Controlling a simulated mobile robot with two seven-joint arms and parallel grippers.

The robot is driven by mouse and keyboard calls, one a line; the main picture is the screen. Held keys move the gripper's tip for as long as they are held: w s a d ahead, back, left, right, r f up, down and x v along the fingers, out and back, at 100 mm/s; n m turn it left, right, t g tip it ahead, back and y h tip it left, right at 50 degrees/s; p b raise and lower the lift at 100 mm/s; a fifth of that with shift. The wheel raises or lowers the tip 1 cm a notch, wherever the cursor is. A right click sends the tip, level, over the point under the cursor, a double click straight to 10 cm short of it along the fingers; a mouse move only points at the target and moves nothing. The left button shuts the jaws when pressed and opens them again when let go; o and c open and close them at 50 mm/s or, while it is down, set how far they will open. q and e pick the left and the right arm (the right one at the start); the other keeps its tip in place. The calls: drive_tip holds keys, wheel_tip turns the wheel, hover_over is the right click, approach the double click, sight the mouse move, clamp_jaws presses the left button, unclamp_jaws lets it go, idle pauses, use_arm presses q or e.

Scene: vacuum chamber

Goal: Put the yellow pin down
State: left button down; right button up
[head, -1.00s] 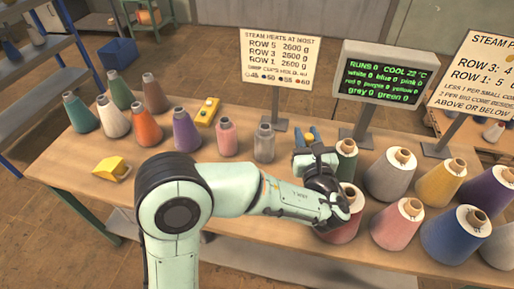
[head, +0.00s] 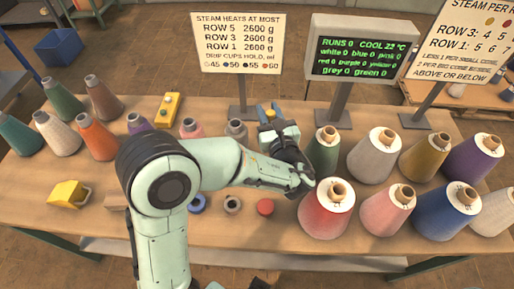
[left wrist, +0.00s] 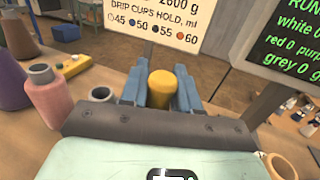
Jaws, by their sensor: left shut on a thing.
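Small coloured cones, including a grey one (head: 237,130), stand to the left of the gripper. Large thread cones, such as a red one (head: 326,215), crowd the right. A sign (head: 237,55) and a green-text display (head: 362,58) stand behind. Small cups, one blue (head: 196,204), lie in front.

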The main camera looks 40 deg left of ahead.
use_arm(q)
wheel_tip(320, 180, down, 15)
drive_tip(key=shift+f+b, duration=0.1)
drive_tip(key=shift+b, duration=1.15)
drive_tip(key=shift+f, duration=0.15)
drive_tip(key=c, duration=0.9)
unclamp_jaws()
drive_tip(key=shift+o, duration=0.4)
drive_tip(key=v, duration=0.7)
drive_tip(key=shift+s+d+r, duration=0.15)
drive_tip(key=shift+r, duration=0.05)
